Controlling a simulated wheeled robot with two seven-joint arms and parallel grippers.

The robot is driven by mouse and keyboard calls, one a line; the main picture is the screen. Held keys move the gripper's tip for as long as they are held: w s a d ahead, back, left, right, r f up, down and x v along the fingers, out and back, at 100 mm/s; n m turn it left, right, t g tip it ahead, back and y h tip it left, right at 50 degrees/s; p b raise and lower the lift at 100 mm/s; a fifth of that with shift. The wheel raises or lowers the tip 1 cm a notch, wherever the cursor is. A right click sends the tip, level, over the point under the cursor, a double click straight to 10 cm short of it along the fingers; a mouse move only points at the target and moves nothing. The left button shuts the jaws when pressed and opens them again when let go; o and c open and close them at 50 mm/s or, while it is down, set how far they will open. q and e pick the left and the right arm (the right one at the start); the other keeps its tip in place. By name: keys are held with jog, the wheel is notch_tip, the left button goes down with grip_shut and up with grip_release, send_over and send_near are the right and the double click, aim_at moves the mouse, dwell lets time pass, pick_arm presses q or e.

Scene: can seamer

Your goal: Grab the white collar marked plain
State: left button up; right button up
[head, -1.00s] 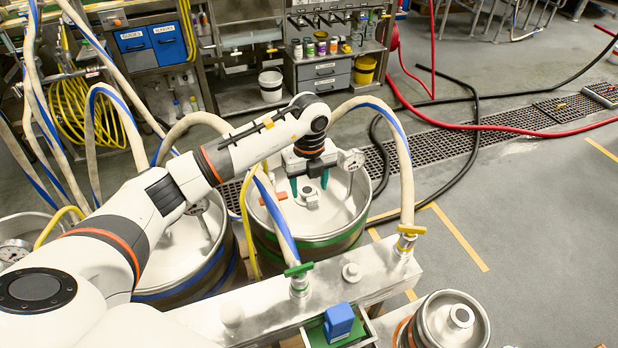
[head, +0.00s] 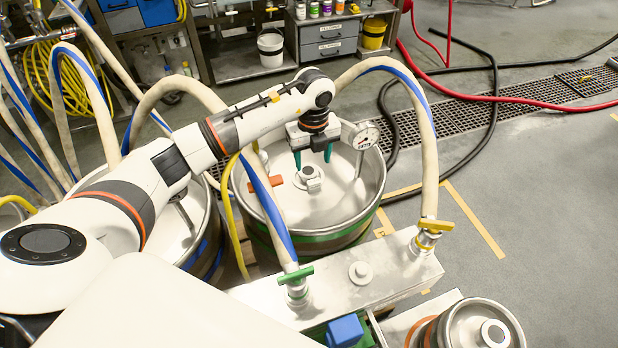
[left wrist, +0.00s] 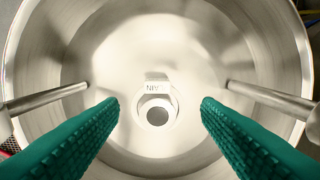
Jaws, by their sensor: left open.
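A small pale collar (head: 310,180) sits at the middle of the steel vessel's lid (head: 345,193). In the left wrist view the collar (left wrist: 168,88) is a ring with a dark hole and a raised tab; its lettering is upside down and only partly readable. My left gripper (head: 312,158) points down over the lid with its two green fingers apart and empty. In the left wrist view the fingers stand left and right of the collar, with clear gaps on both sides. My right gripper is not in view.
A pressure gauge (head: 364,135) stands on the vessel's right side, and an orange-red piece (head: 275,180) lies left of the collar. Hoses arch around the vessel to a steel manifold (head: 330,290) with green (head: 295,276) and yellow (head: 436,225) handles. Open floor lies right.

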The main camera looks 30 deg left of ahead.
aim_at(314, 181)
pick_arm(q)
jog(key=f, duration=0.9)
jog(key=shift+d+f, duration=0.15)
jog(key=shift+d, duration=0.05)
jog(key=c, duration=1.1)
